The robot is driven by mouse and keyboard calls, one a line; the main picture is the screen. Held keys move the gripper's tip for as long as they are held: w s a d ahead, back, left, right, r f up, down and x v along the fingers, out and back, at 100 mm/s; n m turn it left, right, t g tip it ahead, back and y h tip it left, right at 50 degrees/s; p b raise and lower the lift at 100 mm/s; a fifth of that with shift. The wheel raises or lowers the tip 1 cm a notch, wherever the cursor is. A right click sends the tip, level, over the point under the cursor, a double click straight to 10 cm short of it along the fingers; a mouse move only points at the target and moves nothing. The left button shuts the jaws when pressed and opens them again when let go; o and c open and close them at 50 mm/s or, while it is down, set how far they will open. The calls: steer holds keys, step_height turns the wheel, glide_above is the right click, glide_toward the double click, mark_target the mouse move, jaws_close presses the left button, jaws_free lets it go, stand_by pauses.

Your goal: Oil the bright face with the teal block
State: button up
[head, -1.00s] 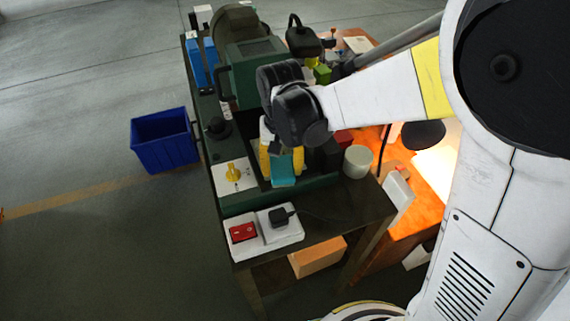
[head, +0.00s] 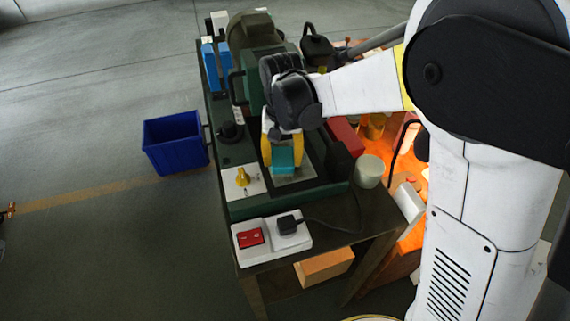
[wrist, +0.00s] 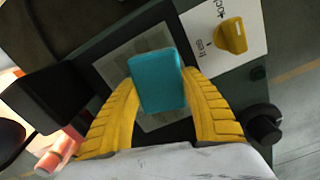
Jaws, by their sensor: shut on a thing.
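My gripper (head: 283,152) has yellow fingers, shut on the teal block (head: 284,160). In the wrist view the teal block (wrist: 158,82) sits between both fingertips. The bright face (head: 295,179) is a pale grey rectangle set in the dark top of the green machine (head: 240,207). The block is over this face and hides part of it. In the wrist view the bright face (wrist: 116,63) shows on both sides of the block. I cannot tell whether the block touches it.
A white panel with a yellow knob (head: 242,178) lies left of the face. A pale round tub (head: 369,171) and a dark block (head: 337,160) stand to the right. A red switch box (head: 250,237) is in front. A blue bin (head: 175,145) stands on the floor.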

steer(key=shift+w+a, duration=0.3)
steer(key=shift+w, duration=0.75)
steer(key=shift+w+a, duration=0.3)
steer(key=shift+w, duration=0.7)
steer(key=shift+w+a, duration=0.3)
steer(key=shift+w, duration=0.75)
steer(key=shift+w+a+r, duration=0.15)
steer(key=shift+w+r, duration=0.35)
steer(key=shift+r, duration=0.15)
steer(key=shift+r+p, duration=1.85)
steer(key=shift+r, duration=1.3)
steer(key=shift+w+r+p, duration=0.15)
steer(key=shift+r+p, duration=0.8)
steer(key=shift+r, duration=0.4)
steer(key=shift+o, duration=0.4)
steer(key=shift+w+a+f, duration=0.1)
steer(key=shift+w+f, duration=0.3)
steer(key=shift+w, duration=0.25)
steer(key=shift+s, duration=0.15)
